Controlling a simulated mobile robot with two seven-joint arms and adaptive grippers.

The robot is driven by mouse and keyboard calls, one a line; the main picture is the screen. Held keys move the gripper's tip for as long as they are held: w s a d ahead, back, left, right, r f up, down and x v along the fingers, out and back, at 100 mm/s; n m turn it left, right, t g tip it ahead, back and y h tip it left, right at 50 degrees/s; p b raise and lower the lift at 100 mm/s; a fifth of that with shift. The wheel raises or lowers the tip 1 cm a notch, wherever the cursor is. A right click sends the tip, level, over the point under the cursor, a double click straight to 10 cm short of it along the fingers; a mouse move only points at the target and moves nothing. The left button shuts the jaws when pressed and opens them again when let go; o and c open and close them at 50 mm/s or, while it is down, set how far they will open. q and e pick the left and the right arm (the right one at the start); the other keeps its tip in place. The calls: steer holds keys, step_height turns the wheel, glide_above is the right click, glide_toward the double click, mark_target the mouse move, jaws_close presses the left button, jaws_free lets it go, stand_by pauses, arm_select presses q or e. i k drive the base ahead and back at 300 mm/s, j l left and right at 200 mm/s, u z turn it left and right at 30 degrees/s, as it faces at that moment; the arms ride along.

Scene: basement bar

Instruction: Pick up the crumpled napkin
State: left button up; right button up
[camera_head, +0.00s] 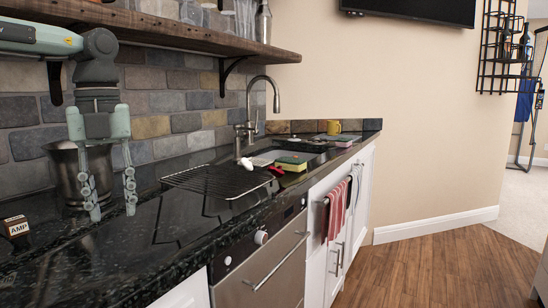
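My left gripper (112,207) hangs over the dark counter at the left, fingers pointing down and spread apart. Nothing shows clearly between its fingertips. It is in front of and partly covers a metal bucket (64,168). I cannot make out a crumpled napkin with certainty. A small white object (246,163) lies at the back of the wire rack, to the right of the gripper, too small to identify. My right gripper is not in view.
A tap (258,95) rises behind the rack. A wooden shelf (170,33) overhangs the back.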

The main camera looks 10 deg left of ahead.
mark_target(244, 162)
steer(key=i+l+u, duration=0.35)
steer(key=i+l, duration=0.15)
steer(key=i+l+u, duration=0.35)
steer(key=l, duration=0.3)
steer(key=i+l+u, duration=0.15)
steer(key=i+l, duration=0.15)
steer(key=i+l+u, duration=0.2)
steer(key=l, duration=0.2)
steer(key=i+l+u, duration=0.15)
steer(key=l, duration=0.25)
steer(key=i+l+u, duration=0.15)
steer(key=l, duration=0.25)
steer(key=i+l+u, duration=0.15)
steer(key=l, duration=0.3)
steer(key=l+u, duration=0.1)
steer(key=l, duration=0.3)
steer(key=i+l+u, duration=0.15)
steer(key=l, duration=0.3)
